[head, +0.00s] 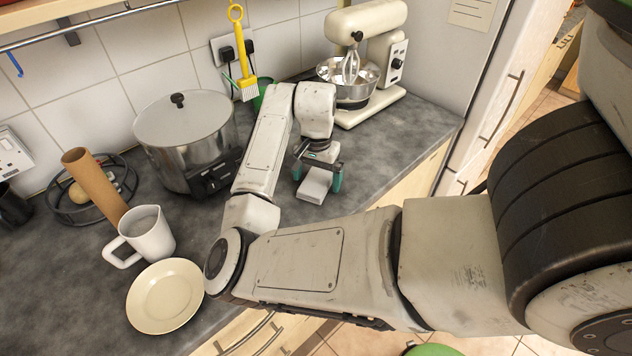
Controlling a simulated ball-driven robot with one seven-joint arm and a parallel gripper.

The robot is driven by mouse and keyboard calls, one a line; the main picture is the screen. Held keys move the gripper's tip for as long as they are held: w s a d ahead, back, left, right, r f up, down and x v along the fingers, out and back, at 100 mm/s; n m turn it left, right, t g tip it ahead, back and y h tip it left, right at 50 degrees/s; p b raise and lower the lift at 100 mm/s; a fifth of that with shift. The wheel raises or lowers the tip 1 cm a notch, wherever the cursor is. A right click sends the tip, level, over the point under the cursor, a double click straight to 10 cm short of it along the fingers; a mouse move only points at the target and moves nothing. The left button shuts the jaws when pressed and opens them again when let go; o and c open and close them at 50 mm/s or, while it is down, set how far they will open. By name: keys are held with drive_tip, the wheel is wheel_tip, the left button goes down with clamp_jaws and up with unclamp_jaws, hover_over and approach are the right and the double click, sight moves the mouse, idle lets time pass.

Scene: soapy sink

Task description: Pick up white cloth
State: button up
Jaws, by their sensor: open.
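A small white block-like thing, which looks like the folded white cloth (314,189), lies on the dark grey worktop right of the pot. My gripper (318,176) points down over it with teal fingertips apart, one on each side of the cloth. The gripper is open. I cannot tell whether the fingertips touch the cloth. The gripper's body hides the far part of the cloth.
A steel pot (185,138) stands left of my arm. A cream stand mixer (366,62) stands behind right. A white mug (147,236), cream plate (166,297) and cardboard tube (95,184) are at left. Worktop (385,138) right of the gripper is clear.

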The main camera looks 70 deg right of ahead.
drive_tip(key=shift+f, duration=0.25)
drive_tip(key=shift+c, duration=0.5)
drive_tip(key=c, duration=1.1)
drive_tip(key=shift+r, duration=0.1)
